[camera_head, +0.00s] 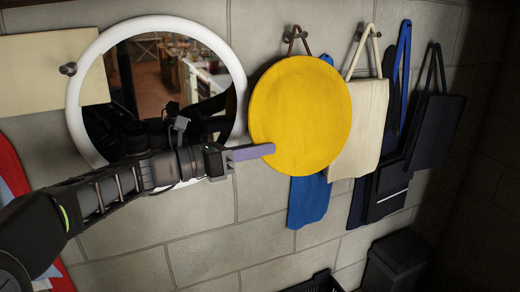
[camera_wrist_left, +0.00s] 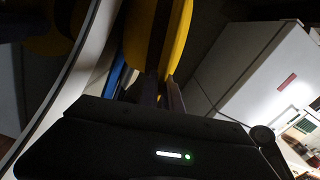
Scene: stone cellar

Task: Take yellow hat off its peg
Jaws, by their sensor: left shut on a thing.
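The yellow hat (camera_head: 301,115) is a round disc hanging flat against the stone wall in the head view, its brown loop over a peg (camera_head: 292,38). My left gripper (camera_head: 268,151) comes in from the left, with its purple-grey fingers at the hat's lower left edge. In the left wrist view the hat (camera_wrist_left: 165,35) rises from between the fingers of the left gripper (camera_wrist_left: 163,90), which is shut on its rim. My right gripper is not in view.
A round white-framed mirror (camera_head: 76,100) hangs left of the hat. A cream bag (camera_head: 358,125), a blue cloth (camera_head: 308,200) and dark bags (camera_head: 434,130) hang to the right, close by. A dark bin (camera_head: 398,262) stands below.

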